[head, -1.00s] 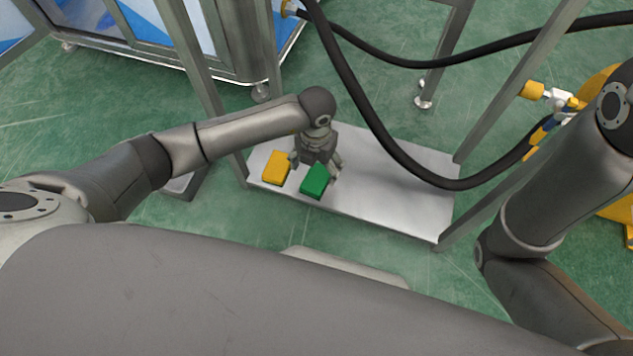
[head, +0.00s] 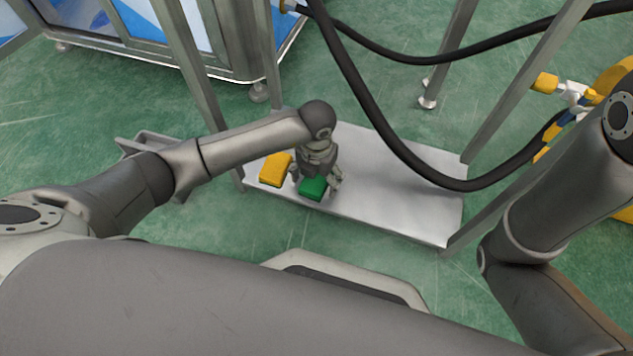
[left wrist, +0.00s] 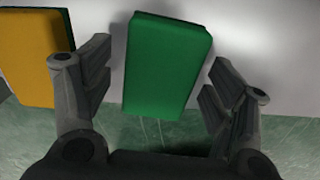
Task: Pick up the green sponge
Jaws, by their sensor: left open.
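The green sponge (head: 312,189) lies on the metal shelf (head: 400,215), near its front edge. In the left wrist view the green sponge (left wrist: 165,62) sits between the two open fingers, with a gap on each side. My left gripper (head: 316,180) is open and low over the sponge, with its fingers on either side; it also shows in the left wrist view (left wrist: 158,95). The gripper covers part of the sponge in the head view. My right gripper is out of the picture; only the right arm shows.
A yellow sponge (head: 275,169) lies just left of the green one; in the left wrist view it (left wrist: 30,55) is close beside the left finger. A black hose (head: 375,125) hangs over the shelf. Metal posts (head: 520,85) rise around it. The shelf's right part is clear.

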